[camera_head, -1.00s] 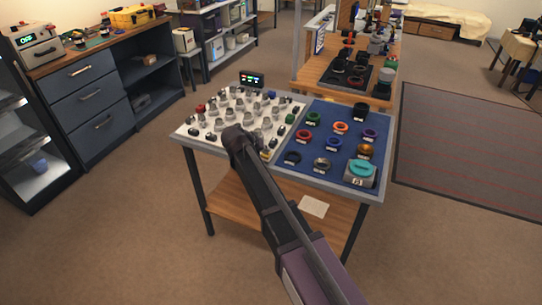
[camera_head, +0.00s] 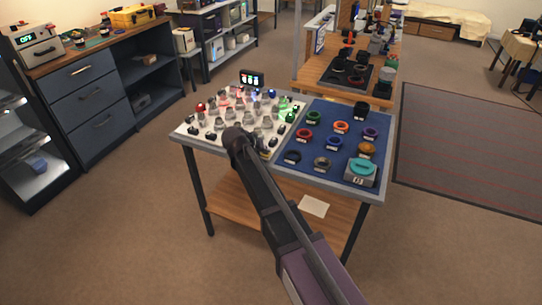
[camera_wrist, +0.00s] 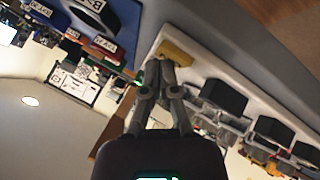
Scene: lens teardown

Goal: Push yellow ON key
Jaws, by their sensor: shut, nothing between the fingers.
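The yellow key (camera_wrist: 176,52) shows in the wrist view at the near edge of the white panel, just beyond my fingertips. My gripper (camera_wrist: 160,66) is shut and empty, its fingertips at or very close to the key; I cannot tell whether they touch. In the head view my gripper (camera_head: 262,152) is at the front edge of the white panel (camera_head: 184,131), and my arm hides most of that spot. The panel carries many knobs and keys, with red, blue and green lights glowing among them.
Black keys (camera_wrist: 224,96) sit in a row beside the yellow one. A blue mat (camera_head: 318,165) with coloured rings lies to the right, with a teal ring on a grey block (camera_head: 361,172). A small display (camera_head: 251,78) stands behind the panel.

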